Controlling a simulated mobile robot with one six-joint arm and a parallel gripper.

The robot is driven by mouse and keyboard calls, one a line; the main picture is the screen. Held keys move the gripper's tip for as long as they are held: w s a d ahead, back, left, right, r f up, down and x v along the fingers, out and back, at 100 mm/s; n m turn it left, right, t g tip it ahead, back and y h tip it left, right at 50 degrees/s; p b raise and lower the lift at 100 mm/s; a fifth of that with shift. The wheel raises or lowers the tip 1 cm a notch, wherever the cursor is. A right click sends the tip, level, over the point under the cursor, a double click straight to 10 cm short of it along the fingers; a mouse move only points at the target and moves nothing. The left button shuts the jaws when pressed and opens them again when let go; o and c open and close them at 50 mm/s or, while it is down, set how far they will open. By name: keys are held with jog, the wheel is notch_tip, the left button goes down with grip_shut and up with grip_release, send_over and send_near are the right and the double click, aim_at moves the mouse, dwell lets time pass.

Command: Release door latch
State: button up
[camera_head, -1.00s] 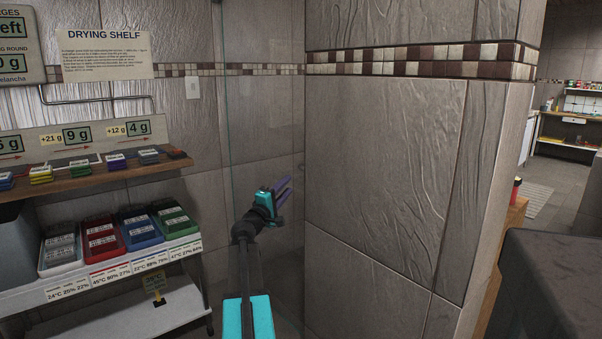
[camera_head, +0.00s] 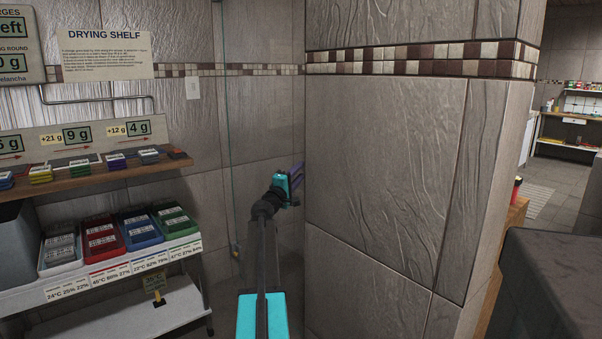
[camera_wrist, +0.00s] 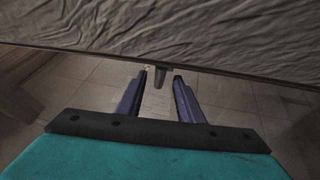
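My gripper (camera_head: 299,170) is at the left edge of the tiled wall corner, and its fingertips are partly hidden behind that edge. In the wrist view its two purple fingers (camera_wrist: 160,77) are spread apart. A small dark grey piece (camera_wrist: 160,80) shows between and just beyond the fingertips, below a broad grey textured surface. It may be the latch, but I cannot tell for sure, nor whether a finger touches it. No door latch is clearly seen in the head view.
The tiled wall corner (camera_head: 390,180) stands close on the right. A shelf unit (camera_head: 100,285) with coloured trays is on the left. A thin teal vertical line (camera_head: 228,120) runs down in front of the back wall. A dark block (camera_head: 545,285) is at the lower right.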

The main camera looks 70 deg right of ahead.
jog(key=shift+x, duration=0.9)
grip_shut()
jog(key=shift+r+p, duration=0.1)
jog(key=shift+p, duration=0.25)
jog(key=shift+n+t+p, duration=0.4)
jog(key=shift+n+p, duration=0.25)
jog(key=shift+n, duration=0.25)
jog(key=shift+y, duration=0.3)
